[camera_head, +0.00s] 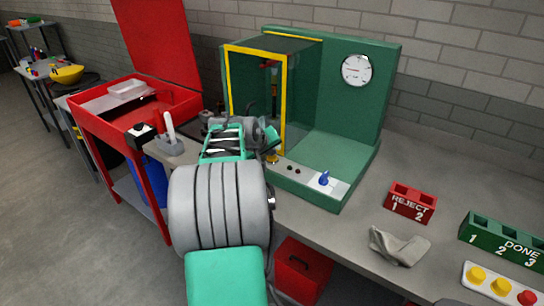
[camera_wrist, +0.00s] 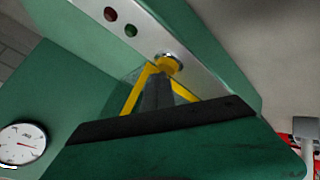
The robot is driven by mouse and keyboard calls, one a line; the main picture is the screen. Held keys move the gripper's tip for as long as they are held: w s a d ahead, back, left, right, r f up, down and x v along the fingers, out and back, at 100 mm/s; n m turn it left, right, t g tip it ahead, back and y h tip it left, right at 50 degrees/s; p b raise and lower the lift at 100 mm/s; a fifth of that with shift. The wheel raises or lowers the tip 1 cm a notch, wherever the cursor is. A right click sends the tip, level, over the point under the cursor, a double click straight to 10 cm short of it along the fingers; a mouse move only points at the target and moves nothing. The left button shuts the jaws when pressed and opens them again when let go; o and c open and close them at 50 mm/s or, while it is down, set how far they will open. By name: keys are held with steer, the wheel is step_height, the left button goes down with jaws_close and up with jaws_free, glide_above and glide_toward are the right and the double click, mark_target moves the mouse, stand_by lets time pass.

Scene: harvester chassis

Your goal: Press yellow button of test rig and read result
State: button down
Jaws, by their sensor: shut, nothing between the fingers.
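The green test rig (camera_head: 330,142) stands on the bench with a yellow-framed clear box and a round white gauge (camera_head: 355,70). Its yellow button (camera_head: 272,158) is at the left of the front panel, beside my gripper (camera_head: 268,143). In the wrist view the yellow button (camera_wrist: 168,64) shows in a metal collar, just beyond the tips of my shut, empty gripper (camera_wrist: 158,80). I cannot tell whether they touch. A red lamp (camera_wrist: 110,14) and a green lamp (camera_wrist: 130,31) look dark. The gauge (camera_wrist: 22,146) also shows there; its scale is too small to read.
A blue switch (camera_head: 324,179) sits on the rig's front panel. On the bench to the right are a red REJECT holder (camera_head: 410,203), a grey cloth (camera_head: 398,246), a green DONE holder (camera_head: 505,243) and a white button panel (camera_head: 503,283). A red cart (camera_head: 110,123) stands left.

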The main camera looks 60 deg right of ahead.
mark_target(271, 158)
steer(key=shift+r, duration=0.55)
steer(key=shift+r, duration=0.1)
steer(key=shift+r+p, duration=1.65)
steer(key=shift+r, duration=0.8)
